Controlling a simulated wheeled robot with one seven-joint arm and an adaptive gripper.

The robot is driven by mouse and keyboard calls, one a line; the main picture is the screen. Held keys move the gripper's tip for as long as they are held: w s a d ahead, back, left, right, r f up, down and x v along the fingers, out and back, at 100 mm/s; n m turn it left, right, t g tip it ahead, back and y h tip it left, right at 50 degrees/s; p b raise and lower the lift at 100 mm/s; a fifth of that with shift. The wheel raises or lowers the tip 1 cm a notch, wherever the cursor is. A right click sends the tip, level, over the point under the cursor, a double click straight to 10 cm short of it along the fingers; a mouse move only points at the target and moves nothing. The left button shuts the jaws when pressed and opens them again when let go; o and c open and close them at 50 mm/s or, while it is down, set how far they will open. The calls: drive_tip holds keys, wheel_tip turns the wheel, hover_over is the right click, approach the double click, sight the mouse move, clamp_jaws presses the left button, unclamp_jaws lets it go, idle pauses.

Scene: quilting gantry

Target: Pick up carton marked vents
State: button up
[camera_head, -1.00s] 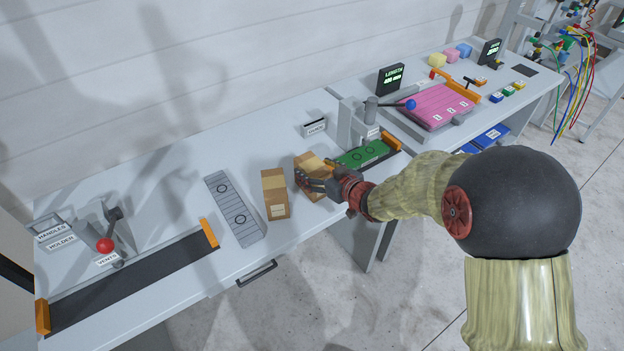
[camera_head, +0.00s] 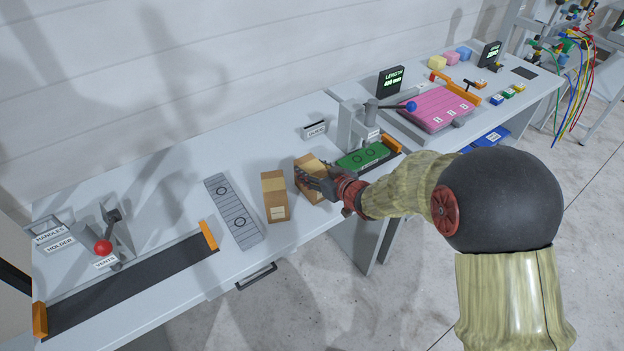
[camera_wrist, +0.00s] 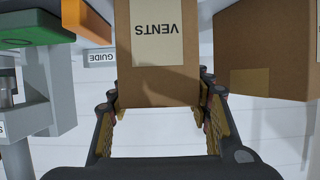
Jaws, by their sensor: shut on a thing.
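The carton marked VENTS (camera_wrist: 158,80) is a brown box with a cream label, upside down in the wrist view. It sits between the two fingers of my gripper (camera_wrist: 160,115), which is shut on its sides. In the head view the same carton (camera_head: 308,168) is on or just above the grey bench, and my gripper (camera_head: 318,180) reaches it from the right. The fingers hide part of it. I cannot tell if its base touches the bench.
A second brown carton (camera_head: 275,196) stands close on the left. A grey ruled plate (camera_head: 234,212) lies beyond it. A green plate (camera_head: 362,156) and a lever fixture (camera_head: 355,125) are close on the right. A GUIDE sign (camera_head: 315,130) stands behind.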

drive_tip(key=c, duration=0.6)
drive_tip(key=shift+r, duration=0.15)
